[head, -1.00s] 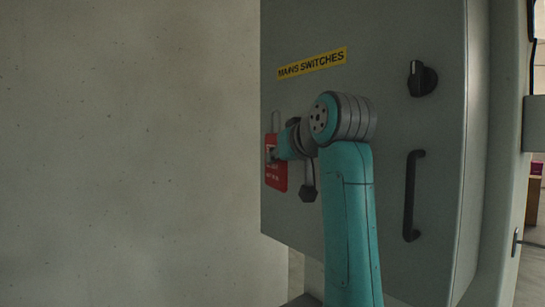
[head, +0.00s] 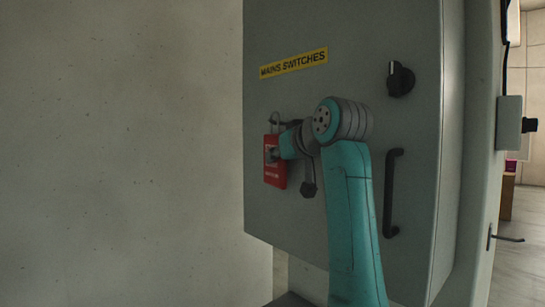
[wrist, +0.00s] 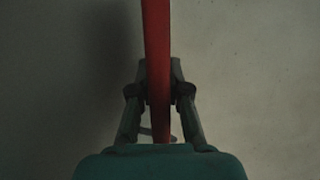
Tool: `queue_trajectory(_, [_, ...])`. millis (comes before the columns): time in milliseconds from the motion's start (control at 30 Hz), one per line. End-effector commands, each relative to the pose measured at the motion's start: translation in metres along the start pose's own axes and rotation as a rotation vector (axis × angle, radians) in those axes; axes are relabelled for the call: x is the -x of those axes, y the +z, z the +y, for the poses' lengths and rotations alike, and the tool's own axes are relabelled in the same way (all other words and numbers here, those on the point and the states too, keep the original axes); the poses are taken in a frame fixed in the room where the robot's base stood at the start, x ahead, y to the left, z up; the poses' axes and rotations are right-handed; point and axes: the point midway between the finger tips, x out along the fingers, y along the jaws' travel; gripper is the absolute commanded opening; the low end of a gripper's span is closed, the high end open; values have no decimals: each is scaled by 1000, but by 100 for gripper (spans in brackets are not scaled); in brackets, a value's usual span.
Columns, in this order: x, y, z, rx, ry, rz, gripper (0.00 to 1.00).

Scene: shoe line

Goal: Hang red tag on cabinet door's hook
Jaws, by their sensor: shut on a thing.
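The red tag (head: 275,172) has a pale panel and white lettering and hangs upright in front of the left part of the grey cabinet door (head: 350,110). A thin grey loop (head: 274,117) rises from its top. My gripper (head: 273,154) is shut on the tag. In the wrist view the tag (wrist: 157,50) is a narrow red strip, edge-on, between the two fingers of my gripper (wrist: 159,93). A small dark piece shows just right of the loop; I cannot tell whether it is the door's hook, or whether the loop touches it.
A yellow MAINS SWITCHES label (head: 293,64) is above the tag. A black rotary knob (head: 400,78) and a black door handle (head: 391,193) are to the right. The bare wall (head: 120,150) left of the cabinet is clear.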

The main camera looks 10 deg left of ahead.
Motion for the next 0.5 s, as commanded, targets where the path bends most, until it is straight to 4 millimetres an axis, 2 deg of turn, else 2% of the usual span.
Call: queue_trajectory(500, [-7, 9, 16, 1, 1, 1, 0])
